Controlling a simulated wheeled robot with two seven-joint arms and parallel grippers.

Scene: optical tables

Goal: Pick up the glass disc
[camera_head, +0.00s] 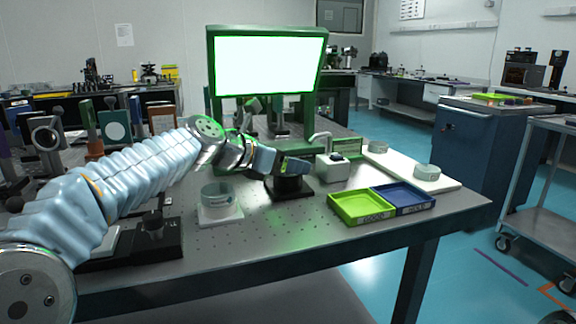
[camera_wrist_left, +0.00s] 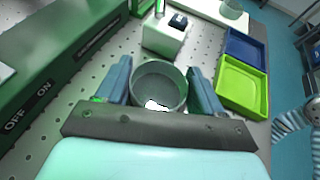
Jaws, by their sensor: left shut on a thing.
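My left gripper (camera_head: 292,165) reaches in from the left, low over a black stand (camera_head: 290,190) in front of the bright screen. In the left wrist view its two blue fingers (camera_wrist_left: 160,92) are shut on the sides of a round, grey-looking glass disc (camera_wrist_left: 159,78) with a raised rim. In the head view that disc is mostly hidden by the gripper, and I cannot tell whether it still touches the stand. My right gripper is not in view.
Another glass piece (camera_head: 216,192) stands on a white plate at left. A green tray (camera_head: 345,215) and a blue tray (camera_head: 423,204) lie to the right. Behind them are a white box (camera_head: 332,169) and a white board (camera_head: 445,183) with glass pieces. The screen's green frame (camera_head: 213,100) stands behind.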

